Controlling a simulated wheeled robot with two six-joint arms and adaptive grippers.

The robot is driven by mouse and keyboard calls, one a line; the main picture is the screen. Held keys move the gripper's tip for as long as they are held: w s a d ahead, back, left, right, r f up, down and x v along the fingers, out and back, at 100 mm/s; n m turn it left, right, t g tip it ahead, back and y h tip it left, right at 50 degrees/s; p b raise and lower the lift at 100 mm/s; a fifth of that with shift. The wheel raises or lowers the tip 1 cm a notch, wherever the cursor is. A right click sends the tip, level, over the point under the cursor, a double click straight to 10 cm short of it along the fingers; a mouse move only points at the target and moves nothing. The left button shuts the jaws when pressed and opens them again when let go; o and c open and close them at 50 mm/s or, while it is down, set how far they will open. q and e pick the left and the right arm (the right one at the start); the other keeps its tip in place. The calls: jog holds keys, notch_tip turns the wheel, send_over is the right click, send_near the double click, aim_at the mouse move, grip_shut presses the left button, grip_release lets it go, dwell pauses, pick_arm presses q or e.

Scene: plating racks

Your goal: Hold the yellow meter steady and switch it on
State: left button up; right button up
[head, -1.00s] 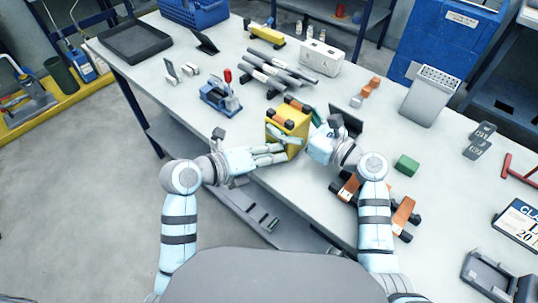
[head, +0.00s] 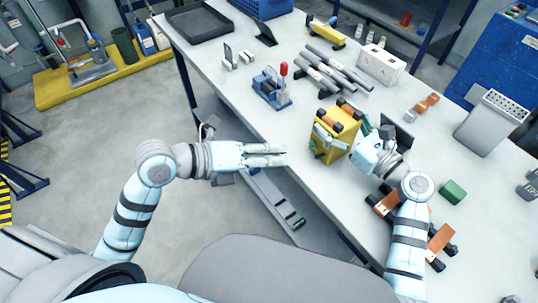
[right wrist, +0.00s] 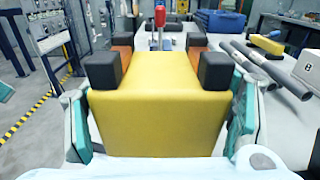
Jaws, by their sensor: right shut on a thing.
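The yellow meter (head: 343,122) is a boxy case with black and orange corner blocks, standing near the table's front edge in the head view. Its yellow casing fills the middle of the right wrist view (right wrist: 158,100). My right gripper (head: 342,140) is shut on the meter, with a teal-padded finger on each side in the wrist view. My left gripper (head: 286,155) is empty, left of the meter and apart from it, just off the table's front edge. Its fingers lie close together and point toward the meter. The meter's switch is not clear to see.
A blue device with a red-topped lever (head: 272,88) stands left of the meter. Grey tubes (head: 332,72) lie behind it. A dark upright panel (head: 398,135), a green block (head: 453,191) and orange-black parts (head: 440,238) are to the right.

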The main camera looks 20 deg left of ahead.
jog(key=o, duration=1.6)
jog(key=shift+d, duration=0.1)
